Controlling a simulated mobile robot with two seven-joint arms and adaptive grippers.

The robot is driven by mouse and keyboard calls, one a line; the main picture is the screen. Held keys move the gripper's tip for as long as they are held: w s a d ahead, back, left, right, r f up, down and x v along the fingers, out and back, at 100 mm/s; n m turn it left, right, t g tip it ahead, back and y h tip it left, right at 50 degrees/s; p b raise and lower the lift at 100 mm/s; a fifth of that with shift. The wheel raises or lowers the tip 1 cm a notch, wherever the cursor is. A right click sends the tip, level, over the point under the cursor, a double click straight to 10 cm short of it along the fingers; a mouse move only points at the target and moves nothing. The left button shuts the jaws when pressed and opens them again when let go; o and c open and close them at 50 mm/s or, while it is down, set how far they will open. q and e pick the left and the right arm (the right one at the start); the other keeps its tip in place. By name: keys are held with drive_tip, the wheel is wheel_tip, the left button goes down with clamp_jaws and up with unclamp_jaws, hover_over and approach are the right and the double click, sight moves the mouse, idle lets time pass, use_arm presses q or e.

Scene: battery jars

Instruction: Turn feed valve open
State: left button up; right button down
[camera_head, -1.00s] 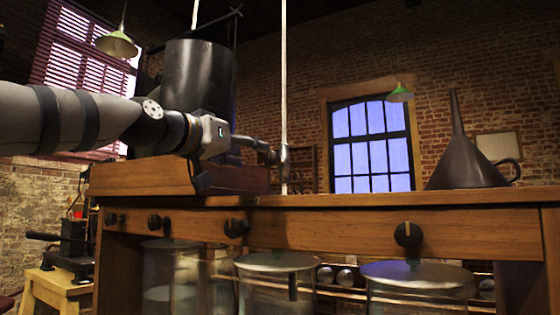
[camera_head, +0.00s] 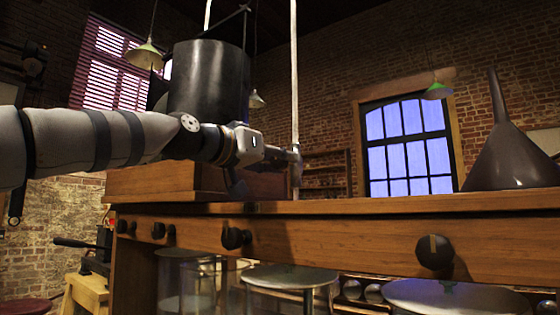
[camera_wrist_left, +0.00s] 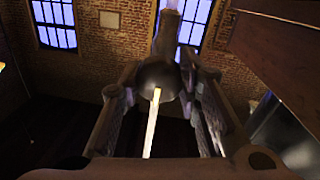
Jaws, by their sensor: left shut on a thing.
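My left gripper (camera_head: 294,160) reaches in from the left above the wooden bench. Its fingertips are at a pale upright rod (camera_head: 295,70) and cover a short stretch of it. In the left wrist view the two fingers (camera_wrist_left: 160,115) stand either side of a narrow pale strip (camera_wrist_left: 153,125). I take this to be the same rod. No gripper touches these knobs. I cannot tell which part is the feed valve. My right gripper is not in view.
A large dark tank (camera_head: 208,80) stands behind my left arm, above a wooden box (camera_head: 150,180). A dark funnel (camera_head: 512,150) stands on the bench at the right. Glass jars with grey lids, one at the centre (camera_head: 290,276), stand below the knobs.

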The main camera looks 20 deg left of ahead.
use_arm(q)
drive_tip(key=shift+w+f+n, duration=0.1)
drive_tip(key=shift+n, duration=0.2)
drive_tip(key=shift+c, duration=0.4)
drive_tip(key=n, duration=0.8)
drive_tip(key=shift+f+n+t, duration=0.1)
drive_tip(key=shift+n+t, duration=0.3)
drive_tip(key=n, duration=0.6)
drive_tip(key=shift+y, duration=0.3)
drive_tip(key=shift+n, duration=1.5)
drive_tip(key=shift+r+n, duration=0.2)
drive_tip(key=shift+n, duration=0.1)
drive_tip(key=o, duration=1.2)
drive_tip(key=shift+d, duration=0.1)
drive_tip(key=shift+w, duration=0.1)
